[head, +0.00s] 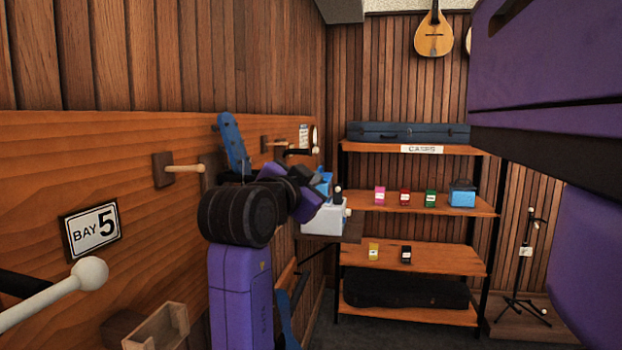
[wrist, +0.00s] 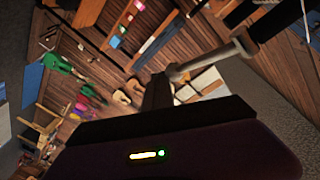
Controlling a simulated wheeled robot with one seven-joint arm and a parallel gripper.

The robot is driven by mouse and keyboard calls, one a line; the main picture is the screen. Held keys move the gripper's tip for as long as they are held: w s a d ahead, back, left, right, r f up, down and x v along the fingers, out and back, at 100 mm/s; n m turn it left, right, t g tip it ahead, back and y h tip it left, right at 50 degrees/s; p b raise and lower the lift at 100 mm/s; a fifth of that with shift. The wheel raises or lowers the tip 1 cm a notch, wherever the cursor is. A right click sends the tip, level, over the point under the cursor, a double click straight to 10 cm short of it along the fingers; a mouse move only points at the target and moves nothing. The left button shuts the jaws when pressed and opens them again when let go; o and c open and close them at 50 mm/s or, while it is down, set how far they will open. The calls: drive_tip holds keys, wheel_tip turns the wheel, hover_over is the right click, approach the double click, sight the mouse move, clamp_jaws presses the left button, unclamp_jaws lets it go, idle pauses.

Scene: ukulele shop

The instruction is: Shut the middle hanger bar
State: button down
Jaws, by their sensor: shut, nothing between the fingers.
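In the head view several wooden-block hangers line the board on the left wall. The nearest has a pale rod with a white ball end (head: 88,273) and a dark bar (head: 18,284) behind it. Another hanger (head: 185,169) with a short pale peg sits further along, left of my arm. A further hanger (head: 276,144) has a dark bar (head: 300,152) beyond my arm. I cannot tell which is the middle one. My gripper (wrist: 157,88) is shut and empty in the wrist view. A pale rod with a dark bar (wrist: 212,60) shows close beside its tips; contact is unclear.
A blue ukulele headstock (head: 233,143) rises behind my arm. A small ledge (head: 350,236) holds a pale box (head: 324,216). Shelves (head: 415,261) with cases and small boxes stand at the back. An open wooden box (head: 157,330) is low at left.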

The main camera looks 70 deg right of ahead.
drive_tip(key=c, duration=1.8)
unclamp_jaws()
drive_tip(key=shift+w+a+r, duration=0.3)
drive_tip(key=shift+w+r, duration=0.1)
drive_tip(key=shift+r, duration=0.2)
drive_tip(key=shift+c, duration=0.2)
drive_tip(key=o, duration=0.3)
drive_tip(key=shift+s+d+f, duration=0.1)
drive_tip(key=shift+s+f, duration=0.05)
drive_tip(key=shift+f, duration=0.05)
drive_tip(key=o, duration=0.3)
drive_tip(key=shift+s, duration=0.15)
drive_tip(key=shift+s+a, duration=0.3)
drive_tip(key=shift+a, duration=0.3)
drive_tip(key=shift+s+a, duration=0.3)
drive_tip(key=shift+a, duration=0.35)
drive_tip(key=shift+s+a, duration=0.3)
drive_tip(key=shift+a, duration=0.3)
drive_tip(key=shift+o, duration=1.2)
drive_tip(key=shift+s+a, duration=0.4)
drive_tip(key=shift+a, duration=0.3)
drive_tip(key=shift+s+a, duration=0.4)
drive_tip(key=shift+a, duration=0.25)
drive_tip(key=shift+s+a+f, duration=0.3)
drive_tip(key=shift+s+a, duration=0.2)
drive_tip(key=shift+a, duration=0.1)
drive_tip(key=shift+s+f, duration=0.1)
